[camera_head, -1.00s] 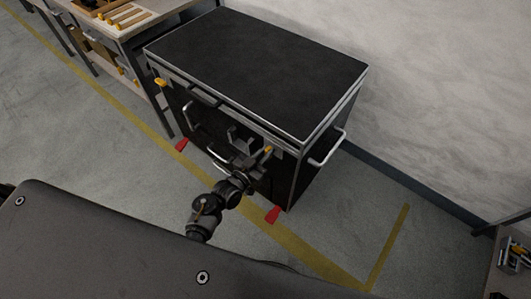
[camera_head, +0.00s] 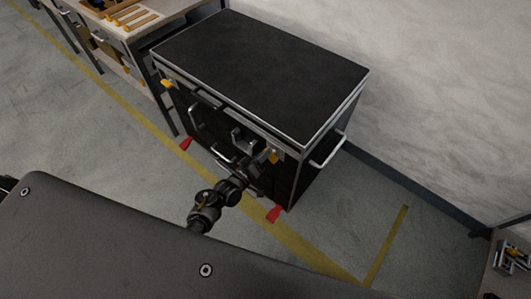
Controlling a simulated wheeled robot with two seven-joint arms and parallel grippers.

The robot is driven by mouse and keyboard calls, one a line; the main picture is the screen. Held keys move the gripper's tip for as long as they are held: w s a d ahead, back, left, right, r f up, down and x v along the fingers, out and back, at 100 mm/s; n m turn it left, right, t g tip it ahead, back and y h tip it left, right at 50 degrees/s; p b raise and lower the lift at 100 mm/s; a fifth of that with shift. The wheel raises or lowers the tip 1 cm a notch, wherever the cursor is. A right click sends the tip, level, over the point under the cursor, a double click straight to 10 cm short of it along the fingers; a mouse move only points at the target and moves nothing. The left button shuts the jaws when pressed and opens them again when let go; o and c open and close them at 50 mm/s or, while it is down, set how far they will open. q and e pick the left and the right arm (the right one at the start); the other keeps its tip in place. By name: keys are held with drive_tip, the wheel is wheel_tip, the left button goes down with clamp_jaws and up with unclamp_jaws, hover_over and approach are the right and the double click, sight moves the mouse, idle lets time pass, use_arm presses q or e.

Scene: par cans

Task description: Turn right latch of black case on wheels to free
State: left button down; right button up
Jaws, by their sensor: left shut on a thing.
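The black case on wheels (camera_head: 262,72) stands closed, with a flat dark top and metal edges. Its right latch (camera_head: 273,156) is a small yellow handle on the front near the right corner, partly covered by my gripper. The left latch (camera_head: 167,84), also yellow, is at the front's left end. My left gripper (camera_head: 262,157) reaches up to the case front and is shut on the right latch. The fingertips are dark against the dark front, so the exact grip is hard to see. My right gripper is not in view.
Silver handles sit on the case's front (camera_head: 195,118) and right side (camera_head: 328,150). Red wheel pedals (camera_head: 274,213) stick out at the bottom. A workbench (camera_head: 140,22) stands close on the left, a wall is behind right, and another bench (camera_head: 509,262) is lower right. Floor between is clear.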

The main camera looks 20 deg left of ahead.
use_arm(q)
drive_tip(key=n, duration=0.3)
drive_tip(key=f+n+p, duration=0.1)
drive_tip(key=n, duration=0.3)
drive_tip(key=shift+a+f, duration=0.1)
drive_tip(key=shift+a, duration=0.05)
drive_tip(key=shift+n, duration=0.3)
drive_tip(key=c, duration=1.4)
unclamp_jaws()
